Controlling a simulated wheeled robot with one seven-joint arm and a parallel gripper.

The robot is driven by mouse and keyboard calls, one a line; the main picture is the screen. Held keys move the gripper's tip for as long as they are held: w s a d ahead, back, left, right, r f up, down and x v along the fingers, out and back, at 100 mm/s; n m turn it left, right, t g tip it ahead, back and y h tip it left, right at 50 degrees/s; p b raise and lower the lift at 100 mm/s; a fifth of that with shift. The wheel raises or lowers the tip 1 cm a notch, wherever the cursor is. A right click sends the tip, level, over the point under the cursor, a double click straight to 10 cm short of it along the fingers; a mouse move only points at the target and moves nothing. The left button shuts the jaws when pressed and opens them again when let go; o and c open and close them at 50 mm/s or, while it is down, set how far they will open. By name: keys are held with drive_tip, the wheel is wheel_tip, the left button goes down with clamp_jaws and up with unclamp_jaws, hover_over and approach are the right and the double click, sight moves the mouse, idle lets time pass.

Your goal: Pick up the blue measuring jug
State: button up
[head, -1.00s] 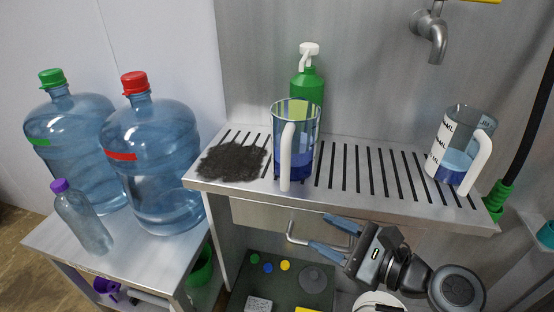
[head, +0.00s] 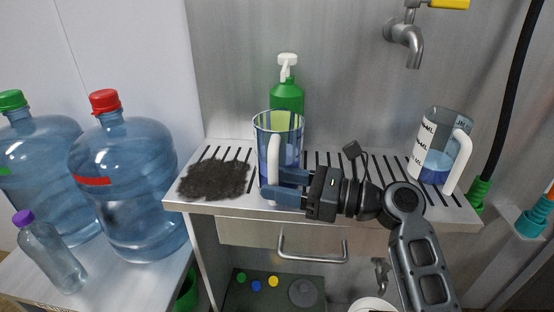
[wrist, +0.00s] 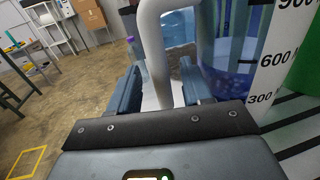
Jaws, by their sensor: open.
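The blue measuring jug (head: 290,140), clear with blue liquid low inside and a white handle, stands upright near the front edge of the slatted steel shelf. In the wrist view, the jug (wrist: 232,65) is at upper right with its printed scale, and its handle (wrist: 157,45) passes between my fingers. My gripper (head: 276,183) is open, one finger on each side of the lower handle; the wrist view also shows the gripper (wrist: 158,72) around it. I cannot tell whether either finger touches the handle.
A green pump bottle (head: 287,95) stands behind the jug. A dark bristly mat (head: 215,179) lies left of it. A second jug (head: 437,150) stands at the shelf's right end, below the tap (head: 405,40). Large water bottles (head: 125,185) stand left, on a lower table.

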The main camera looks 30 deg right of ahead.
drive_tip(key=shift+x, duration=0.9)
clamp_jaws()
